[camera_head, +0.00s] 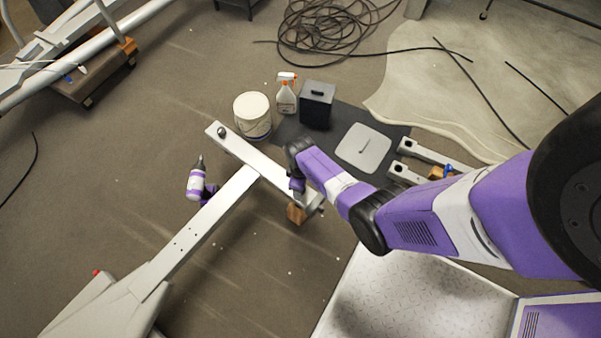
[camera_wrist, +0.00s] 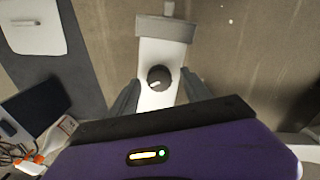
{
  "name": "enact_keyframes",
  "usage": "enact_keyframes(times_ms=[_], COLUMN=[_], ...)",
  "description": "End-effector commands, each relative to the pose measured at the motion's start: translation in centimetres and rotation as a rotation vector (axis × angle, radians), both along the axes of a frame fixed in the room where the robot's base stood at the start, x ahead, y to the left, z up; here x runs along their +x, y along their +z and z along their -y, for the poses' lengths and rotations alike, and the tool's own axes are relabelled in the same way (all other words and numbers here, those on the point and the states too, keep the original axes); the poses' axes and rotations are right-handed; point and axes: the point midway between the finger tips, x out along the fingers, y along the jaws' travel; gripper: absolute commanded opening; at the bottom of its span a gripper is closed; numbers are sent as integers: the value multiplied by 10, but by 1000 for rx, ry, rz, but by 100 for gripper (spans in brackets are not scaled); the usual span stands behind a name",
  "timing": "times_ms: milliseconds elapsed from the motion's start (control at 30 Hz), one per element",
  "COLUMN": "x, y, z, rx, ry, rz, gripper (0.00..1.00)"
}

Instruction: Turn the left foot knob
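A round black knob (camera_wrist: 159,77) with a short white mark sits on the pale foot beam (camera_wrist: 157,97), near its grey end cap, in the wrist view. My gripper (camera_wrist: 158,84) is open above it, one finger on each side. No contact with the knob shows. In the head view my gripper (camera_head: 297,184) is over the near right end of the crossbar (camera_head: 248,153), and my arm hides this knob. Another dark knob (camera_head: 221,131) shows at the crossbar's far left end.
A wooden block (camera_head: 296,214) is under the near end of the crossbar. A purple drill (camera_head: 195,181), white bucket (camera_head: 253,116), spray bottle (camera_head: 286,94), black box (camera_head: 317,104) and grey lid (camera_head: 364,147) stand around. Cables (camera_head: 330,30) lie farther back.

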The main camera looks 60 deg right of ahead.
Motion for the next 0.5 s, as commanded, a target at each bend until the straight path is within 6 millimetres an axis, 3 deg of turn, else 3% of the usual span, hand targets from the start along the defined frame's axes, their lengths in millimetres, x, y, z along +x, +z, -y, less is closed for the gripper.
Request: enact_keyframes(times_ms=[233,500], x=[1,1], y=[9,52], z=[1,1], rx=[-1,-2], ry=[0,-1], rz=[1,2], gripper=[57,57])
